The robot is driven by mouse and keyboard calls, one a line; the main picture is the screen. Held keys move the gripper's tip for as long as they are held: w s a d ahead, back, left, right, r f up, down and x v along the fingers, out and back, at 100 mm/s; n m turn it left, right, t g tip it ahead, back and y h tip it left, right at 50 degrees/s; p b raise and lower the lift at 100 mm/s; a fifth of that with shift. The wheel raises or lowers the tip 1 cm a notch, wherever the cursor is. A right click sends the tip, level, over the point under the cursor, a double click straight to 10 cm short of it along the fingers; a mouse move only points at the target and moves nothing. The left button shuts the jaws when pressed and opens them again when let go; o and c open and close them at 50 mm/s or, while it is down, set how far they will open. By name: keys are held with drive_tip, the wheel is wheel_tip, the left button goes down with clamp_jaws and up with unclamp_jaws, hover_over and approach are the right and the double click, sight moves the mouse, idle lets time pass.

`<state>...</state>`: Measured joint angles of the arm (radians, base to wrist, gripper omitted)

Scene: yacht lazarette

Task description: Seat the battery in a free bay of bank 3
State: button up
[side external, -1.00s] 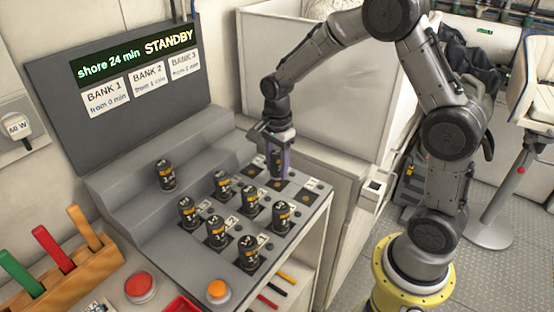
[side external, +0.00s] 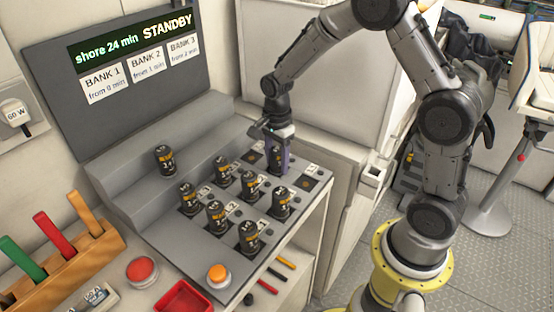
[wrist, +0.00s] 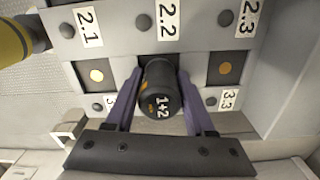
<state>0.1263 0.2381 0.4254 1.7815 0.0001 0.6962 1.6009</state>
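The battery (wrist: 161,95) is a black cylinder with orange marks and "1+2" on its top. In the wrist view it stands between the purple fingers of my gripper (wrist: 160,90), which look shut on it.
Several batteries stand in the neighbouring rows, the nearest (side external: 282,203) close to my gripper. Another battery (side external: 165,160) stands on the step behind. The display (side external: 120,75) reads STANDBY. A red button (side external: 142,270) and an orange button (side external: 218,272) are at the front.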

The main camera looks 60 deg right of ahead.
drive_tip(key=o, duration=0.4)
wheel_tip(320, 180, up, 14)
drive_tip(key=shift+f, duration=0.1)
idle(0.4)
drive_tip(key=s+a+r+n+t, duration=0.4)
drive_tip(key=s+r+n, duration=0.1)
drive_tip(key=s+r, duration=0.55)
drive_tip(key=s+f+n, duration=0.1)
drive_tip(key=s+n, duration=0.3)
drive_tip(key=n, duration=0.1)
drive_tip(key=s+f+n+t, duration=0.1)
drive_tip(key=s+f+n, duration=0.1)
drive_tip(key=n, duration=0.3)
drive_tip(key=s+a+f+n, duration=0.1)
drive_tip(key=s+f+n, duration=0.1)
drive_tip(key=s+n, duration=0.2)
drive_tip(key=shift+s+f+n+t, duration=0.2)
drive_tip(key=shift+s+n+t, duration=0.15)
drive_tip(key=shift+s, duration=0.45)
